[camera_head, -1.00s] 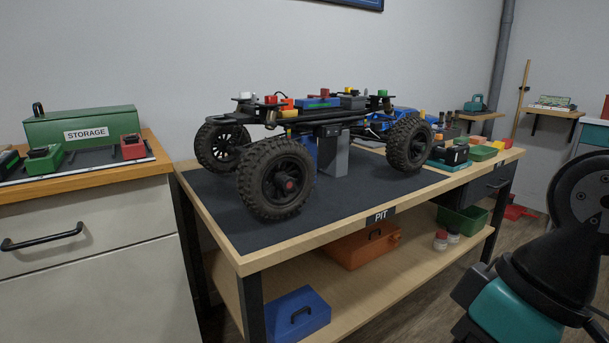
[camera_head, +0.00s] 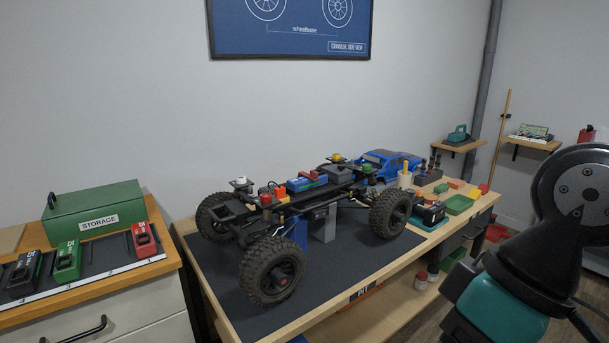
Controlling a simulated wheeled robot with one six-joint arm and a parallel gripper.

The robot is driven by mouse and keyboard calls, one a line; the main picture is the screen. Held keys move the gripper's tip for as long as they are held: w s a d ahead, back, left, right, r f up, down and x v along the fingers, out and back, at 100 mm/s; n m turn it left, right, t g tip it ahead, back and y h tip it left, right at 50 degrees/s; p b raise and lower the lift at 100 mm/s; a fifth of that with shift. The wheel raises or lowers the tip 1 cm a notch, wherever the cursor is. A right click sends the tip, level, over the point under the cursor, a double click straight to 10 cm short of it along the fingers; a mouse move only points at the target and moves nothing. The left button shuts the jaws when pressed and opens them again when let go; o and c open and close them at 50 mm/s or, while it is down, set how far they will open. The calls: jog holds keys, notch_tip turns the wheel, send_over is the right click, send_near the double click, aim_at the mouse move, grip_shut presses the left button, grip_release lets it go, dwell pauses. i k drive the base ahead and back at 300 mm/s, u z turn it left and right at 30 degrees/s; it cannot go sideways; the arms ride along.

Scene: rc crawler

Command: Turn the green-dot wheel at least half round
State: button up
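The crawler chassis (camera_head: 300,192) stands on a dark mat on the workbench, propped on a grey and blue stand (camera_head: 323,226). I cannot make out a green dot on any wheel. A dark and teal part of my arm fills the right edge, apart from the crawler. My gripper is not in view.
A storage counter at left holds a green box (camera_head: 93,213) and several battery packs (camera_head: 67,261). The front mat is clear.

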aim_at(390, 212)
jog(key=z, duration=0.35)
jog(key=k, duration=0.55)
jog(key=z, duration=0.65)
jog(key=i, duration=1.2)
jog(key=u, duration=0.4)
